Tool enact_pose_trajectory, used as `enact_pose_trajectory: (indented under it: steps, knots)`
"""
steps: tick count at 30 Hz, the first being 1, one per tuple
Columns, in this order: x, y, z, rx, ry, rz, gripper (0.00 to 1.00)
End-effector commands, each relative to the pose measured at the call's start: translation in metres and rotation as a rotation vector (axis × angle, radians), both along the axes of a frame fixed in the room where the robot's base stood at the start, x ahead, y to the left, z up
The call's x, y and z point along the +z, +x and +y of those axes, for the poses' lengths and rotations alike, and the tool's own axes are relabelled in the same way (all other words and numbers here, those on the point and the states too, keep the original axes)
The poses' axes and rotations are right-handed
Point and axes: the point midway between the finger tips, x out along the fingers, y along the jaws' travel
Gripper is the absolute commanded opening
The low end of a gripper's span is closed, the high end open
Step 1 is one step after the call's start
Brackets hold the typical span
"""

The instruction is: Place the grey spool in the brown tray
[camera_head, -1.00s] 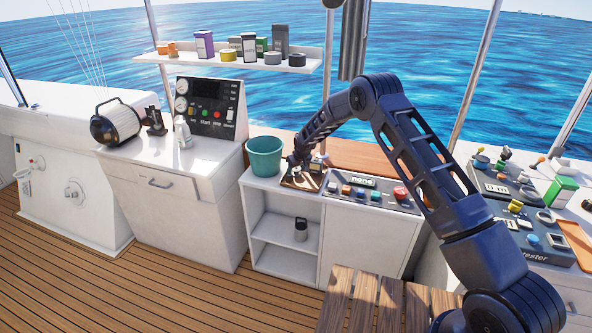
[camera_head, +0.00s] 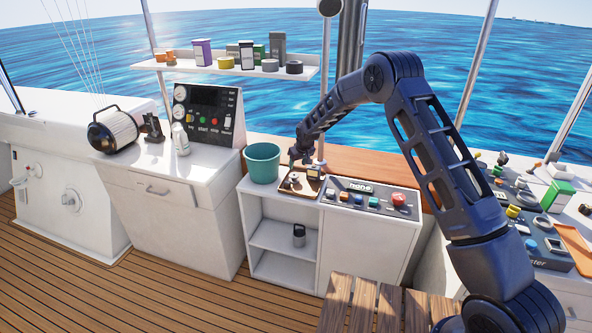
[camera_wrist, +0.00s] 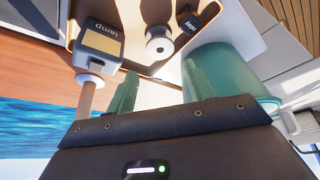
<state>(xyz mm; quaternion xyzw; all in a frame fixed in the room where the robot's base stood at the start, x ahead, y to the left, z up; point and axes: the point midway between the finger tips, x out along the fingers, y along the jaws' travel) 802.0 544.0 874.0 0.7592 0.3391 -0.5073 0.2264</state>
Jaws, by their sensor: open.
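The brown tray (camera_head: 311,188) lies on the white cabinet, right of the green bucket. The grey spool (camera_wrist: 159,44) stands in the tray, its round end with a dark centre hole facing the wrist camera. It is small in the head view (camera_head: 294,179). My gripper (camera_head: 303,160) is above the tray. In the wrist view its two greenish fingers (camera_wrist: 162,72) are spread apart with nothing between them, and the spool is just beyond the tips, clear of both. A box marked "lamp" (camera_wrist: 100,42) and a dark labelled block (camera_wrist: 190,20) are beside the spool.
The green bucket (camera_head: 262,163) stands close left of the tray. A button panel (camera_head: 370,196) is to its right. A shelf (camera_head: 230,66) with boxes and rolls hangs behind. A dark canister (camera_head: 299,236) stands in the cabinet below.

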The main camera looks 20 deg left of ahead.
Motion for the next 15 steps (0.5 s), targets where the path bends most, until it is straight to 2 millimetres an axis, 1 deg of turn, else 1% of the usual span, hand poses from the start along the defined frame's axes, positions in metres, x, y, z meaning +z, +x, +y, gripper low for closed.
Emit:
enact_pose_trajectory:
  steps: [1,4,15]
  knots:
    - [0.006,-0.001,-0.002,0.000,0.001,-0.001,0.53]
    - [0.015,-0.004,-0.004,0.000,0.001,-0.001,0.53]
    - [0.021,-0.005,-0.007,-0.001,0.000,0.000,0.53]
